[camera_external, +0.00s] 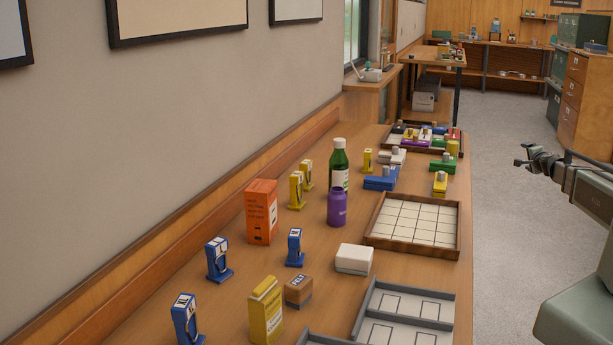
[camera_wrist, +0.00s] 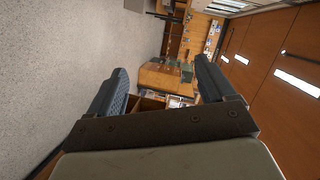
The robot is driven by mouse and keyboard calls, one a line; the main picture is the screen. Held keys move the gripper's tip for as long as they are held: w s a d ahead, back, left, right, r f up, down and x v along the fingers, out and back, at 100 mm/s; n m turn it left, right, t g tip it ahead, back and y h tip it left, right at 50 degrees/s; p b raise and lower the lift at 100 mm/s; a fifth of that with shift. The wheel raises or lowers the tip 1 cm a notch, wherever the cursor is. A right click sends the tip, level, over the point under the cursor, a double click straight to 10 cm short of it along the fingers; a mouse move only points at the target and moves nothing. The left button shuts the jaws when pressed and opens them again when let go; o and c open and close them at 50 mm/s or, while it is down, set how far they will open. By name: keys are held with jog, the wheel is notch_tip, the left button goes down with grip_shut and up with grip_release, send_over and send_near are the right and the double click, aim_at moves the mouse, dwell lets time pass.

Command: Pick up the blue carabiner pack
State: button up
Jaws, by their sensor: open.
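Several blue items are on the long wooden table, and I cannot tell from their labels which is the carabiner pack. One blue upright pack with a white label (camera_external: 217,261) stands at the left. Another blue upright pack (camera_external: 186,321) is at the front left, and a smaller blue one (camera_external: 295,248) stands near the middle. A flat blue item (camera_external: 380,183) lies farther back, beside the green bottle. My gripper (camera_external: 532,164) is off the table's right side, over the floor, away from all of them. In the wrist view my gripper (camera_wrist: 161,75) is open and empty.
An orange box (camera_external: 261,212), a green bottle (camera_external: 339,165), a purple bottle (camera_external: 337,208), a yellow box (camera_external: 266,311) and a white box (camera_external: 353,259) stand on the table. A gridded tray (camera_external: 370,237) and a grey tray (camera_external: 357,318) lie along its right edge. A wall borders the left.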

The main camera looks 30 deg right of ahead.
jog(key=w+a+r+t+y, duration=0.1)
jog(key=w+a+r+y, duration=0.15)
jog(key=a, duration=0.55)
jog(key=w+a+r+t+y, duration=0.15)
jog(key=w+a, duration=0.25)
jog(key=a, duration=0.4)
jog(key=w+a+r+y, duration=0.2)
jog(key=w+a+y, duration=0.15)
jog(key=a, duration=0.35)
jog(key=a+n+y, duration=0.1)
jog(key=a+y, duration=0.4)
jog(key=a, duration=1.8)
jog(key=m+g+y, duration=0.5)
jog(key=g+y, duration=0.2)
jog(key=g, duration=0.2)
send_near(301, 238)
jog(key=shift+t, duration=0.25)
jog(key=x, duration=0.6)
jog(key=shift+s+f, duration=0.1)
jog(key=shift+s, duration=0.05)
jog(key=shift+x, duration=3.75)
